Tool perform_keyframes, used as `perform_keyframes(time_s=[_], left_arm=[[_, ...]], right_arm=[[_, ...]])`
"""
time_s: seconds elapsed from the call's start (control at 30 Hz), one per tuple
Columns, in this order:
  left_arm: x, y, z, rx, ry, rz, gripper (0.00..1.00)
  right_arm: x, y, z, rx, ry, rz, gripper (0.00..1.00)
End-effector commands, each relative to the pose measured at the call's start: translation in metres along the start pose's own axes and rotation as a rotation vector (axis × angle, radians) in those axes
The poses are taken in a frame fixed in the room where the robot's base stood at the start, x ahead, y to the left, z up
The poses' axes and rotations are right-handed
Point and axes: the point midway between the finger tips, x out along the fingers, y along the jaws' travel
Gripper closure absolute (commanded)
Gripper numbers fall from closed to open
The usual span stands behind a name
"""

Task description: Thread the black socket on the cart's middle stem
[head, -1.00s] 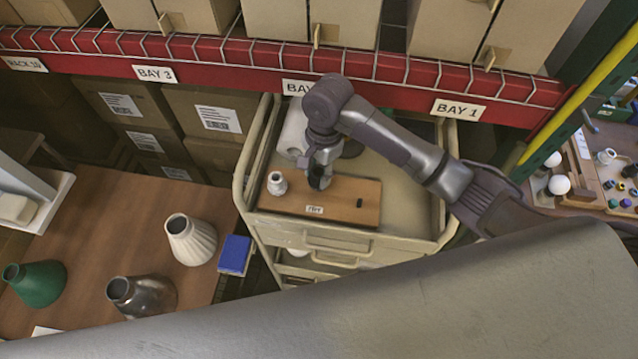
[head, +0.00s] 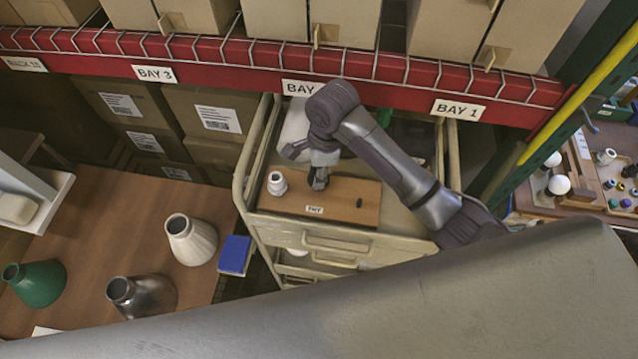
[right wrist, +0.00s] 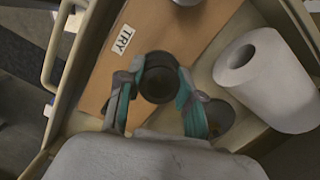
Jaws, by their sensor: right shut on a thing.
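My right gripper (head: 318,182) is over the middle of the wooden board (head: 280,200) on the cart. In the right wrist view its two fingers (right wrist: 160,100) are shut on the black socket (right wrist: 158,82), seen from above as a dark round opening. The middle stem is hidden beneath the socket and fingers, so I cannot tell how far the socket is on it. A white socket (head: 277,183) stands on the board's left. A short dark stem (head: 359,202) stands bare on its right. My left gripper is not in view.
A white paper roll (right wrist: 268,78) and a dark round thing (right wrist: 218,116) are behind the board on the cart (head: 400,232). Red shelving (head: 220,78) runs behind.

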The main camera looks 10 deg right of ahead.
Motion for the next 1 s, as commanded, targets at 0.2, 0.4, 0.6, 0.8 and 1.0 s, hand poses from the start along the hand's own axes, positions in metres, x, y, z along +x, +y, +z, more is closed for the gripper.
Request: perform_keyframes(time_s=[0.2,0.4,0.6,0.8,1.0], left_arm=[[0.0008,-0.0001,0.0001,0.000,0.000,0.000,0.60],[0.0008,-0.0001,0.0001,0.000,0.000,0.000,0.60],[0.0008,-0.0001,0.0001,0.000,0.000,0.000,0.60],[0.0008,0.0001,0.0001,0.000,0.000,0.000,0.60],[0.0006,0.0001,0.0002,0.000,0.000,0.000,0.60]], right_arm=[[0.0062,0.0050,0.0022,0.393,-0.003,-0.030,1.00],[0.0057,0.0028,-0.0001,0.571,0.002,-0.056,1.00],[0.0059,0.0028,-0.0008,0.571,0.004,-0.056,1.00],[0.0063,0.0028,-0.0009,0.683,0.005,-0.070,0.58],[0.0048,0.0015,-0.0015,0.679,0.004,-0.074,0.35]])
